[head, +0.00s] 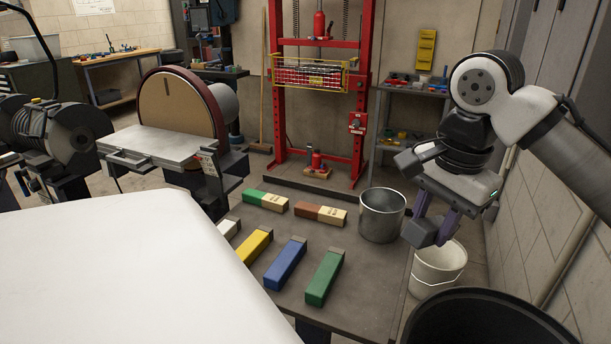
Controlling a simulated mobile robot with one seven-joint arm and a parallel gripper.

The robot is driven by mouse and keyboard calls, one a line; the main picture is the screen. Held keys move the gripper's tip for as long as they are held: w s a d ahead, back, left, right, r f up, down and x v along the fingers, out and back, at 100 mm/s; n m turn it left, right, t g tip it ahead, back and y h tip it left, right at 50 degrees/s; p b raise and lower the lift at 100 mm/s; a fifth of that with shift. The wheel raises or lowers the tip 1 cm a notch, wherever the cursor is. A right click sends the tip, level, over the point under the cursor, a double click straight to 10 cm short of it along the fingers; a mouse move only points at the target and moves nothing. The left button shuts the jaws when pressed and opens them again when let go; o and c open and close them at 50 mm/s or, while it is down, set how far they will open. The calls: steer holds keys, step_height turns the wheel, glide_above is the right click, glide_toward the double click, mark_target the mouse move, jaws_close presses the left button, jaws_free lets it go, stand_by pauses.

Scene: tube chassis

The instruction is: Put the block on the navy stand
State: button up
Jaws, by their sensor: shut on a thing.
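My gripper (434,224), with purple fingers, is at the right, above the table's right edge and beside the metal bucket. It is shut on a small grey block (420,232), which sits at the fingertips and is partly covered by them. The block is held up in the air, apart from the table. A long blue bar (286,264) lies on the table between a yellow bar and a green bar. It is the only blue piece there and the nearest match to the navy stand. Its top looks bare. My gripper is to the right of it.
The dark table (370,298) also holds a yellow bar (255,246), a green bar (325,278), a white piece (229,228), two two-tone bars (320,214) and a metal bucket (382,215). A white bucket (437,266) stands beyond the right edge.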

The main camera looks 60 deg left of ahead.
mark_target(365, 294)
steer(key=s+a+r+n+t+b, duration=0.4)
steer(key=s+a+n, duration=0.2)
steer(key=shift+y, duration=0.5)
step_height(365, 294, down, 20)
steer(key=shift+d+r+b, duration=0.1)
steer(key=shift+r+b, duration=0.15)
steer(key=shift+b, duration=0.8)
steer(key=shift+f, duration=0.2)
steer(key=o, duration=1.1)
steer(key=shift+r, duration=0.15)
steer(key=p+v, duration=0.1)
steer(key=v, duration=1.1)
steer(key=shift+w+r, duration=0.1)
